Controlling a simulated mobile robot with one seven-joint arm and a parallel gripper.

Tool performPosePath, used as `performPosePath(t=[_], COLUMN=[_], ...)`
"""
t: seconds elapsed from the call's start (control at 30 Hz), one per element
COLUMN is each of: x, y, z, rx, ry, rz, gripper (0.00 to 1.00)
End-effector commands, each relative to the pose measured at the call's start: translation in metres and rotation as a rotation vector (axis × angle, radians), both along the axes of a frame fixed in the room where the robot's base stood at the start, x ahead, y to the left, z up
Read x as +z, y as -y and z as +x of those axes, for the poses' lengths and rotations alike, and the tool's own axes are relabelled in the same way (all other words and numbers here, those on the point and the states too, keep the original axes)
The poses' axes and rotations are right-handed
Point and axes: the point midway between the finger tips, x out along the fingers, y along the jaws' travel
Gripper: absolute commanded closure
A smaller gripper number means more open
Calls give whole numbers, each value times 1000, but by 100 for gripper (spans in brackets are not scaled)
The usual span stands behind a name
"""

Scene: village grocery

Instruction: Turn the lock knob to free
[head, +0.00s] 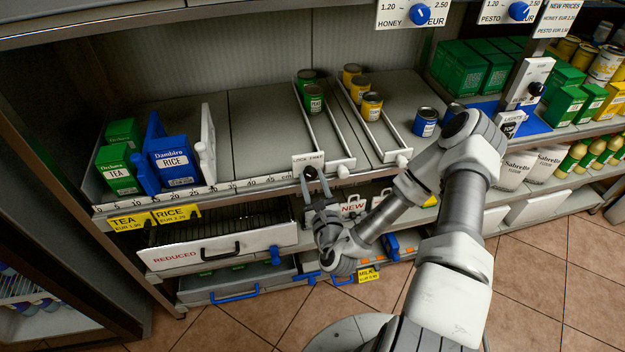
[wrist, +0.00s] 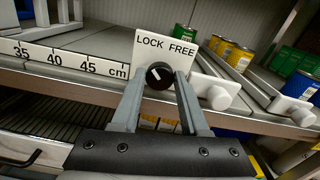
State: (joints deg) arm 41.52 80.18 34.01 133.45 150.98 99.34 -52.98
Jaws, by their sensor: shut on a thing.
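The lock knob (wrist: 160,75) is a round black knob with a white pointer mark. It sits at the bottom of a white plate (wrist: 166,50) lettered LOCK on the left and FREE on the right. The pointer leans to the upper left, towards LOCK. My gripper (wrist: 159,82) has one grey finger on each side of the knob and is shut on it. In the head view the plate (head: 301,160) stands at the shelf's front edge, and my gripper (head: 311,175) reaches it from below and hides most of the knob.
Right of the plate, two white pusher knobs (wrist: 219,98) (wrist: 303,117) stick out from can lanes. A centimetre scale (wrist: 60,58) runs along the shelf edge to the left. Tea boxes (head: 119,171) and a blue rice box (head: 172,160) stand further left. A reduced drawer (head: 175,256) lies below.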

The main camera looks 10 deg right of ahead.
Motion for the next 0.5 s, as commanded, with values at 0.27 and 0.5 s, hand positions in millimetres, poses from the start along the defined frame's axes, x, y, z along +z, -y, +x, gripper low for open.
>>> performPosePath(t=[0.27, 0.5], x=[1, 3], y=[0, 0], z=[0, 0], rx=[0, 0], ry=[-1, -3], rz=[8, 89], gripper=[100, 100])
